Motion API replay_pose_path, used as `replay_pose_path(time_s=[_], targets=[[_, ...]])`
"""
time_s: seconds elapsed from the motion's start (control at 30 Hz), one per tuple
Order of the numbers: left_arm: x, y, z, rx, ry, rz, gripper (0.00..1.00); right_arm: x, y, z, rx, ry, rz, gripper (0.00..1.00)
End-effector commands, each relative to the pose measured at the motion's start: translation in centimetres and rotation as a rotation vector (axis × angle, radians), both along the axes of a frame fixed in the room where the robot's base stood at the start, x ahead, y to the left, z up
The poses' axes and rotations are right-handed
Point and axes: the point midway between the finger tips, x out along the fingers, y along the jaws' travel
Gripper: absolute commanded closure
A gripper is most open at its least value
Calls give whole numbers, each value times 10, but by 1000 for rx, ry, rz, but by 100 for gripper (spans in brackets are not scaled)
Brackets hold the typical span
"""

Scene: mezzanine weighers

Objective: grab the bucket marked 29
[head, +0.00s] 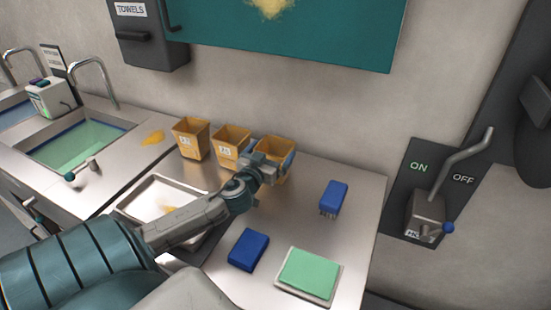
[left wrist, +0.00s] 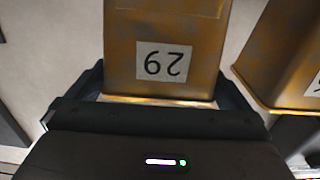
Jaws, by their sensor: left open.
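The bucket marked 29 (head: 274,143) is a tan, tapered, square bucket, the rightmost of a row on the steel counter. Its white label reads 29, upside down, in the left wrist view (left wrist: 165,85). My left gripper (head: 273,163) is at this bucket, with its open fingers on either side of it. The bucket stands between the fingers in the left wrist view; I cannot tell if they touch it. The gripper hides the bucket's lower front in the head view. My right gripper is not in view.
Two similar buckets, a middle one (head: 231,144) and a left one (head: 191,138), stand close by. A metal tray (head: 133,205) lies under my left arm. A sink (head: 80,146) is at left.

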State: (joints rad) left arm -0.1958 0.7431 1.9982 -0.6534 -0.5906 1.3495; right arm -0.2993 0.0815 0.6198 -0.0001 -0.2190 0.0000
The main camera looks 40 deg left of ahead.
Motion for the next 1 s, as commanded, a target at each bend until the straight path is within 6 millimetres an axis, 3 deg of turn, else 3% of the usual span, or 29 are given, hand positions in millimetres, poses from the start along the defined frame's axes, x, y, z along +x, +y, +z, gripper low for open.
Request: replay_pose_path(time_s=[0.03,0.2,0.5,0.83,1.0], targets=[[8,2,4,-4,-1,3,0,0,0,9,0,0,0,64],[26,7,1,-3,-1,1,0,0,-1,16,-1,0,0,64],[29,9,-1,1,1,-1,0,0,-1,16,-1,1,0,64],[29,9,-1,0,0,-1,63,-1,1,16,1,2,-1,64],[29,8,0,1,-1,-1,64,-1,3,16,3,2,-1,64]])
